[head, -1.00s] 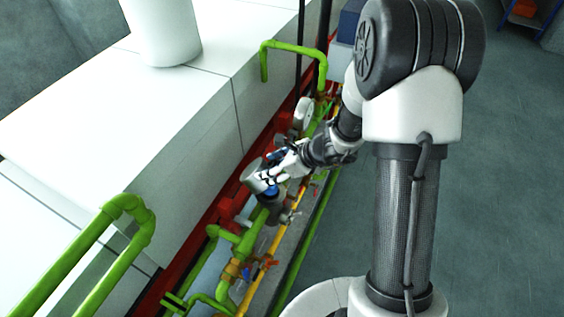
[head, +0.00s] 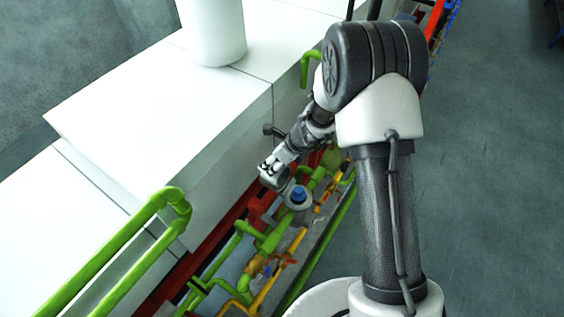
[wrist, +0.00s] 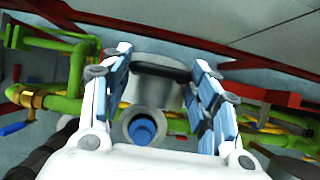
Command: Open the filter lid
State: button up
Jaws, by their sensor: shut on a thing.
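In the wrist view, the fingers of my gripper (wrist: 160,95) stand on both sides of a grey round lid (wrist: 165,92) with a dark bar across it. My gripper is shut on this lid. Just below the lid is the round grey filter housing (wrist: 124,128), with its mouth uncovered and a blue filter (wrist: 142,131) inside. In the head view my gripper (head: 267,178) is left of and above the housing (head: 299,204), whose blue filter (head: 298,193) shows from above. The lid cannot be made out in the head view.
Green pipes (head: 265,242) and yellow pipes (head: 262,293) run close around the housing. A white cabinet (head: 165,120) stands to the left, with a red rail (head: 205,243) along its foot. A white cylinder (head: 212,32) stands on top. Open floor (head: 490,200) lies to the right.

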jog(key=shift+w+a+f, duration=0.1)
jog(key=shift+w+a, duration=0.75)
jog(key=o, duration=1.1)
jog(key=shift+o, duration=0.7)
jog(key=shift+a+f, duration=0.1)
jog(key=shift+s+d, duration=0.1)
jog(key=shift+d, duration=0.1)
jog(key=v, duration=1.1)
jog(key=shift+r, duration=0.4)
